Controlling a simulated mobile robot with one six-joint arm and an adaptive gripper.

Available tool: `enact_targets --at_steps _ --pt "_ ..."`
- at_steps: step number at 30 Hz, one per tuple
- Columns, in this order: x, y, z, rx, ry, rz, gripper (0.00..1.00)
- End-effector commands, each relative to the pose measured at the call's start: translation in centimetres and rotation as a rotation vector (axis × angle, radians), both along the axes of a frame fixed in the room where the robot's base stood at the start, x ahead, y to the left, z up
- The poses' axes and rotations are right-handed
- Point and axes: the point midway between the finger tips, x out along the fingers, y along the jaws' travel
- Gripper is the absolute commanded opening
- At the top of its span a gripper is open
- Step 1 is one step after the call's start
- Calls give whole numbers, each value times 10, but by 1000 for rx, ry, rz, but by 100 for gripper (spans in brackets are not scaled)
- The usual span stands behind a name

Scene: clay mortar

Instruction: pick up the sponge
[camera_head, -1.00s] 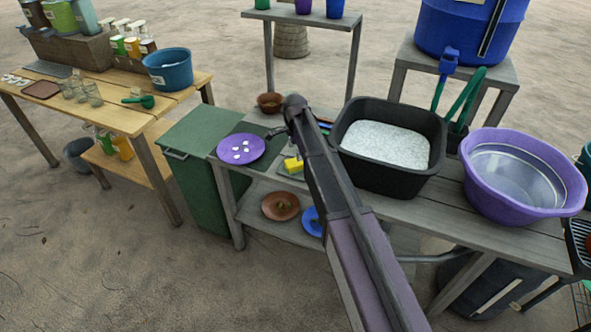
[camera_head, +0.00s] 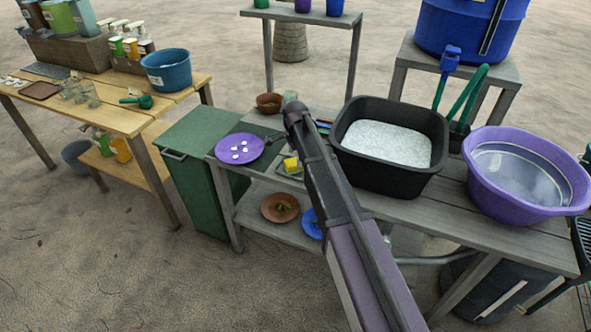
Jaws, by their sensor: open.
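A yellow sponge (camera_head: 291,164) sits on a small dish or tray (camera_head: 284,171) on the grey wooden table, just left of my arm. The arm hides the table directly to its right. My gripper (camera_head: 274,138) is at the far end of the arm, small in the view, above and slightly behind the sponge and near the right edge of the purple plate. It looks open and is apart from the sponge, with nothing seen between its fingers.
A purple plate (camera_head: 240,149) with several white pieces lies left of the sponge. A brown bowl (camera_head: 269,103) and a small greenish cup (camera_head: 290,97) stand behind. A black basin (camera_head: 358,176) of white suds and a purple tub (camera_head: 490,203) stand to the right.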

Motion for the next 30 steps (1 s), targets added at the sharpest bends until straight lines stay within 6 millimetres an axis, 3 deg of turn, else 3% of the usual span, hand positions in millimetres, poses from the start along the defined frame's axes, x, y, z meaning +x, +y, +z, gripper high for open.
enact_targets --at_steps 9,30 --pt "0 0 -23 0 0 1 100" --pt "0 1 -23 0 0 2 97"
